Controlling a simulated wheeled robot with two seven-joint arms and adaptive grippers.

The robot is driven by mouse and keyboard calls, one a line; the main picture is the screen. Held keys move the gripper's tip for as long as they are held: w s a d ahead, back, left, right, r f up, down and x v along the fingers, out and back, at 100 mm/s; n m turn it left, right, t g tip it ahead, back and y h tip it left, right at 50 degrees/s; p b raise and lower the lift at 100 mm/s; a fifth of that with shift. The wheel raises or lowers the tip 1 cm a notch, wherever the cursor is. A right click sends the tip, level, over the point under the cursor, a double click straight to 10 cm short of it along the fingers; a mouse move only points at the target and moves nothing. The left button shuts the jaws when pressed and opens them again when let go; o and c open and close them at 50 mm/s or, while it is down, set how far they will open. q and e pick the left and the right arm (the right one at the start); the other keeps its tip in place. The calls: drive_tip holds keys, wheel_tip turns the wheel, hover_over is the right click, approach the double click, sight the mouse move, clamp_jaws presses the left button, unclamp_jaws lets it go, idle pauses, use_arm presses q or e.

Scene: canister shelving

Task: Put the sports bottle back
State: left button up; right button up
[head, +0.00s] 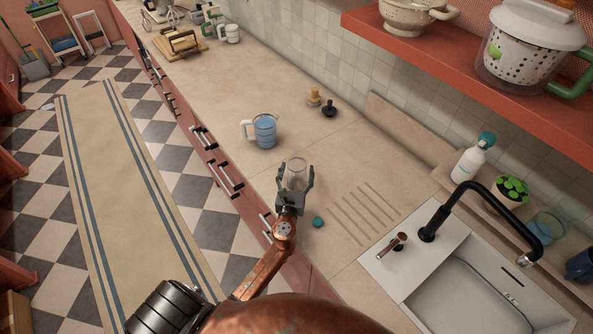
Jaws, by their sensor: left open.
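My left gripper (294,184) is open over the counter, with its fingers pointing away from me. A clear, glass-like vessel (297,171) stands at its fingertips, between or just beyond them; I cannot tell whether they touch. It is partly hidden by the fingers, and I cannot tell if it is the sports bottle. A white bottle with a teal cap (469,164) stands upright on the ledge behind the sink. A small teal round thing (318,222) lies on the counter right of my left wrist. My right gripper is not in view.
A blue pitcher with a white handle (265,132) stands beyond my left gripper. A black stopper-like item (329,109) and a wooden one (314,97) stand near the wall. The red shelf (440,62) overhangs the right. A black faucet (462,197) rises by the sink (470,290).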

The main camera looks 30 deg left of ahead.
use_arm(q)
drive_tip(key=shift+r, duration=0.2)
drive_tip(key=v, duration=1.2)
drive_tip(key=shift+f+b, duration=0.1)
drive_tip(key=shift+b, duration=0.2)
